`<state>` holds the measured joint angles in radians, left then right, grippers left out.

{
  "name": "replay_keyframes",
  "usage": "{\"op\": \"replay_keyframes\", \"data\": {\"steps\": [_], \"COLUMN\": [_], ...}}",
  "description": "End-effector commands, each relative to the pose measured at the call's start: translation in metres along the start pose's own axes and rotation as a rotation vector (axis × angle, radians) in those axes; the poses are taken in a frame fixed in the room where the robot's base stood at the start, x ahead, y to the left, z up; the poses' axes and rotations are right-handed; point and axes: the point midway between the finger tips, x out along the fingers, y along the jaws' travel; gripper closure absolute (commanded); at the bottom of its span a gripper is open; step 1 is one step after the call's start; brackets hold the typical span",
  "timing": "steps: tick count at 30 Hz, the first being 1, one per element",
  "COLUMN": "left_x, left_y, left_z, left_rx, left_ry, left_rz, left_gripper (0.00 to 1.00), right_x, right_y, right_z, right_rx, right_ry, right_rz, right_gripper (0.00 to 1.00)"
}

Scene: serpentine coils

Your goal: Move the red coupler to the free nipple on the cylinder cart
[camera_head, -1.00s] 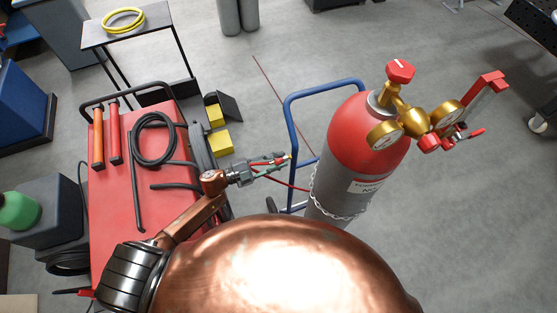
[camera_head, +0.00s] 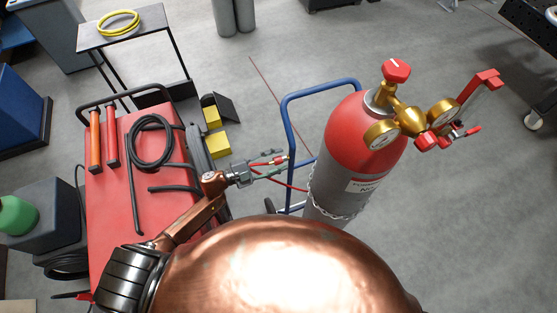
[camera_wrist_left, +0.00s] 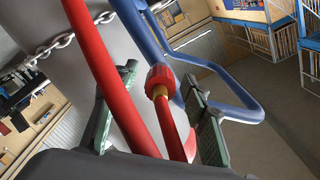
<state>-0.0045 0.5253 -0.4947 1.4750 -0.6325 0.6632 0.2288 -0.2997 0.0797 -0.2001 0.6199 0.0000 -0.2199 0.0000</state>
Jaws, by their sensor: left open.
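The red coupler (camera_wrist_left: 160,78) is a ribbed red collar with a brass piece below it. In the left wrist view it lies in the gap between my left gripper's fingers, apart from both. A red hose (camera_wrist_left: 175,132) hangs from it. My left gripper (camera_head: 284,164) is open beside the cylinder cart's blue frame (camera_head: 291,130); its green-grey fingers also show in the left wrist view. The cart carries a red-topped grey cylinder (camera_head: 364,140) with a brass regulator (camera_head: 410,120). I cannot make out the free nipple. My right gripper is not in view.
A thick red tube (camera_wrist_left: 108,75) crosses close by the left finger in the wrist view. A chain (camera_head: 338,212) wraps the cylinder. A red welding cart (camera_head: 110,205) with a coiled black hose (camera_head: 151,143) stands left. Grey floor lies behind the blue frame.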

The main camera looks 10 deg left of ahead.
Motion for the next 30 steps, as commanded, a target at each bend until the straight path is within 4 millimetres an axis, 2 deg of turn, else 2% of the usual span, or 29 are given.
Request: {"op": "replay_keyframes", "data": {"steps": [4, 7, 15, 21, 25, 30], "left_x": [-0.005, -0.018, -0.073, -0.106, -0.117, -0.12], "left_y": [0.001, 0.001, 0.0, 0.0, 0.0, -0.001], "left_z": [0.001, 0.001, 0.001, 0.001, 0.001, 0.001], "left_rx": [0.0, 0.0, -0.001, 0.0, 0.0, 0.0], "left_ry": [-0.002, -0.003, -0.003, -0.001, 0.0, 0.001], "left_rz": [0.001, 0.002, 0.001, 0.0, 0.0, -0.001], "left_gripper": [0.58, 0.58, 0.58, 0.58, 0.58, 0.58], "right_x": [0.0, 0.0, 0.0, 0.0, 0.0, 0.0], "right_y": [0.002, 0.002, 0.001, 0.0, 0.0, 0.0], "right_z": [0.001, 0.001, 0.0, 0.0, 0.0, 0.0], "right_rx": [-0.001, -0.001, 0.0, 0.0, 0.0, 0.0], "right_ry": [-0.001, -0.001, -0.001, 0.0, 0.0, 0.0], "right_rz": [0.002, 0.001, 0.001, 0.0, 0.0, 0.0], "right_gripper": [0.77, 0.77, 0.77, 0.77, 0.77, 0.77]}}
